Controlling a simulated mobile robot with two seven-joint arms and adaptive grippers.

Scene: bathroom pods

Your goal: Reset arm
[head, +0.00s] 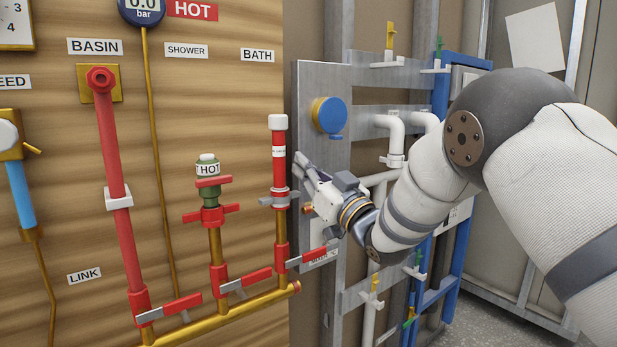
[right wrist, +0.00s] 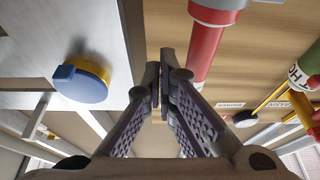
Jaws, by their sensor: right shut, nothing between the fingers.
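My right arm (head: 540,150) comes in from the right in the head view and reaches toward the metal frame beside the wooden board. My right gripper (head: 304,166) is shut and empty, just right of the red bath pipe (head: 279,160). In the right wrist view its two fingers (right wrist: 163,62) meet at the tips. The red pipe (right wrist: 202,50) is to the right of them and the blue round knob (right wrist: 80,80) is to the left. My left gripper is in neither view.
The wooden board (head: 180,110) carries a red basin pipe (head: 112,150), a hot valve (head: 209,190) and several red lever handles on a brass pipe (head: 245,303). A blue knob (head: 329,115) sits on the grey metal plate. White pipes and a blue frame (head: 440,270) stand behind my arm.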

